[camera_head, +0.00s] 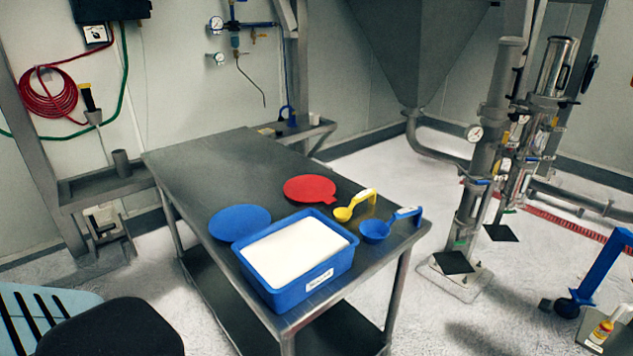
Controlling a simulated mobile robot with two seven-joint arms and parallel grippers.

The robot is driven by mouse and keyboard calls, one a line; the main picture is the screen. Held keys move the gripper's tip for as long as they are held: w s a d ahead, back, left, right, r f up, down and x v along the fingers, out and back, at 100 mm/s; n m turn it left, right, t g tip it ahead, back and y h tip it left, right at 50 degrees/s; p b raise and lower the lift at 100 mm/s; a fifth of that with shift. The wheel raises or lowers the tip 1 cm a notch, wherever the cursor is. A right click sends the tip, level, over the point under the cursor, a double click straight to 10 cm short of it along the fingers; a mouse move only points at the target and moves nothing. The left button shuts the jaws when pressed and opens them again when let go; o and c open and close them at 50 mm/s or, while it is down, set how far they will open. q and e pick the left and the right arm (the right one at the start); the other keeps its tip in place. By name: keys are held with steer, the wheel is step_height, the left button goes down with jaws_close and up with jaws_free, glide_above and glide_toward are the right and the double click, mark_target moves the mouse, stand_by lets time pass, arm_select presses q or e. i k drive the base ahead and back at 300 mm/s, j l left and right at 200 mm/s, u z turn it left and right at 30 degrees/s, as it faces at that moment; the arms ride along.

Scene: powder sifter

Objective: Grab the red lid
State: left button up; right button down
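The red lid (310,189) is a flat round disc with a small tab on its right side. It lies flat on the grey metal table (205,160), toward the back right of the tabletop. It is fully visible and nothing lies on it. Neither of my grippers shows in the head view.
A blue lid (240,223) lies left of the red lid. A blue tub (283,297) of white powder stands in front. A yellow scoop (345,212) and a blue scoop (376,231) lie to the right. The table's back left is clear. A black chair-like shape (120,328) stands lower left.

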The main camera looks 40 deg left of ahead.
mark_target(306, 189)
steer(key=u, duration=1.2)
steer(key=i+l+z, duration=0.3)
steer(key=z, duration=0.2)
steer(key=i, duration=0.05)
